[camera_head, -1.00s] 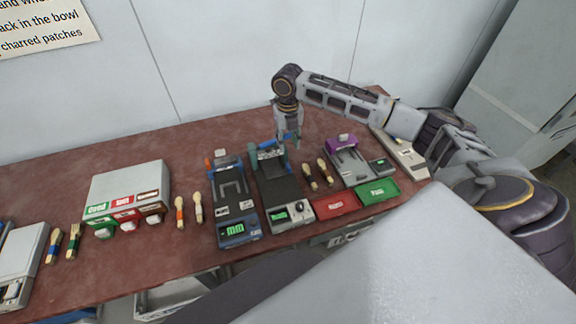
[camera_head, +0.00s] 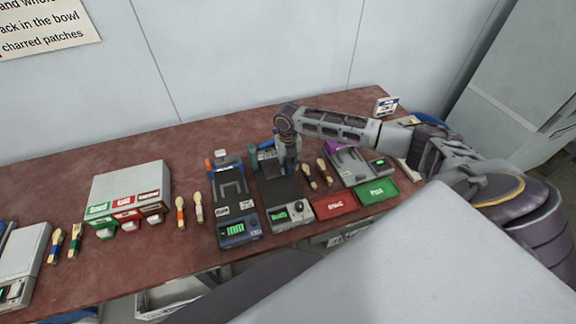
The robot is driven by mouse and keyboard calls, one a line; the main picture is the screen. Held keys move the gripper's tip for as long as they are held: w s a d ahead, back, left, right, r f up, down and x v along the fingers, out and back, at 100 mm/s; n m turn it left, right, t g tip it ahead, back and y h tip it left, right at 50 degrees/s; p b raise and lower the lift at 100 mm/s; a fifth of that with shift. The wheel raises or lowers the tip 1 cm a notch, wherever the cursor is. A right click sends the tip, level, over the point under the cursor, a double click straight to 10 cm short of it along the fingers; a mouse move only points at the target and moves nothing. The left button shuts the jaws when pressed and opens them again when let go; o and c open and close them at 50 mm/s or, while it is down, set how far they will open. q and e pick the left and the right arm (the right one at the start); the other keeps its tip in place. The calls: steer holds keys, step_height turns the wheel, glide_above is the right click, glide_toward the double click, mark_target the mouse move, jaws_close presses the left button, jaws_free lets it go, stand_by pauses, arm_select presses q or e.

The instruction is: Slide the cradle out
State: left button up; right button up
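The press station under my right arm has a dark flat bed (camera_head: 278,190) and a grey front panel (camera_head: 289,214) with a green display and a round knob. Its back end, with a teal part (camera_head: 253,151), is partly hidden by my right gripper. My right gripper (camera_head: 290,172) points down over the back part of this dark bed. Its fingers are small and dark here, so I cannot tell whether they are open, shut or touching anything. I cannot pick out for sure which part is the cradle. My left gripper is not in view.
A blue station (camera_head: 238,230) stands to the left and a purple-topped station (camera_head: 347,158) to the right. A red tray (camera_head: 335,204) and green tray (camera_head: 376,191) lie front right. A grey sorting box (camera_head: 128,184) stands left. Bare table lies behind it.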

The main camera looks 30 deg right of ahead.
steer(key=shift+f, duration=0.7)
jaws_close()
